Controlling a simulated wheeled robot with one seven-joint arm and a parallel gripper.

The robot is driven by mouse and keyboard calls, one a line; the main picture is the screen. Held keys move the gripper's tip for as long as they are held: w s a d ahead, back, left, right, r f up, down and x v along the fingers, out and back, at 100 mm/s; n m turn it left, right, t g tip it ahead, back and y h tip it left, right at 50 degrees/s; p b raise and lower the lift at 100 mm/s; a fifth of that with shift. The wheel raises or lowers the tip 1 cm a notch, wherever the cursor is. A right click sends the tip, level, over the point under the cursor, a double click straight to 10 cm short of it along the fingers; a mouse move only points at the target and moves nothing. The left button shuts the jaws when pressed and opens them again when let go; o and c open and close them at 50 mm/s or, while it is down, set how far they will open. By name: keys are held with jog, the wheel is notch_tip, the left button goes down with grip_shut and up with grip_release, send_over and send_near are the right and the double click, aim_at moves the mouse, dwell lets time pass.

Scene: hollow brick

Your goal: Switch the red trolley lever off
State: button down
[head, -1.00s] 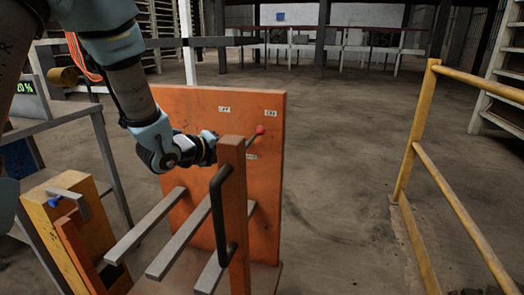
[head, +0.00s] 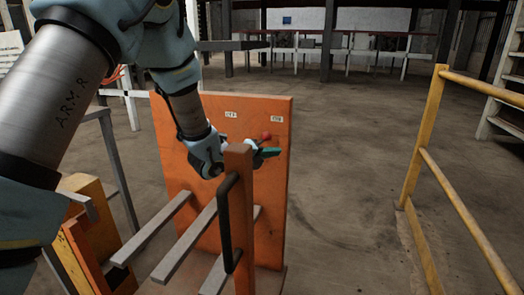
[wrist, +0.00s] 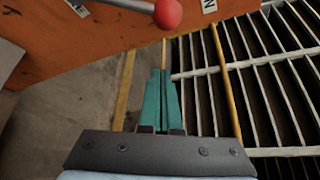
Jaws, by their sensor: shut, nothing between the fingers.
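The lever's red ball knob (head: 266,136) shows on the orange trolley panel (head: 180,130), near its upper right. In the wrist view the red knob (wrist: 168,14) sits at the top on a grey rod (wrist: 128,4). My gripper (head: 268,153) is just below the knob in the head view, pointing right. Its green fingers (wrist: 159,90) are together and empty, and a gap shows between their tips and the knob. The trolley's orange post (head: 240,200) hides part of my wrist.
The trolley has grey bars (head: 185,240) and a black handle (head: 225,220) in front of the panel. A yellow railing (head: 430,165) stands at the right. The floor between them is clear. A yellow-orange unit (head: 85,225) stands at the lower left.

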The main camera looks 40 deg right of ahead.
jog(key=w+p, duration=0.1)
jog(key=w+d+r, duration=0.1)
jog(key=w, duration=0.1)
jog(key=shift+w+d+r+p, duration=0.1)
jog(key=shift+w+d+p, duration=0.15)
jog(key=shift+p, duration=0.15)
jog(key=shift+w+b, duration=0.15)
jog(key=shift+b, duration=0.25)
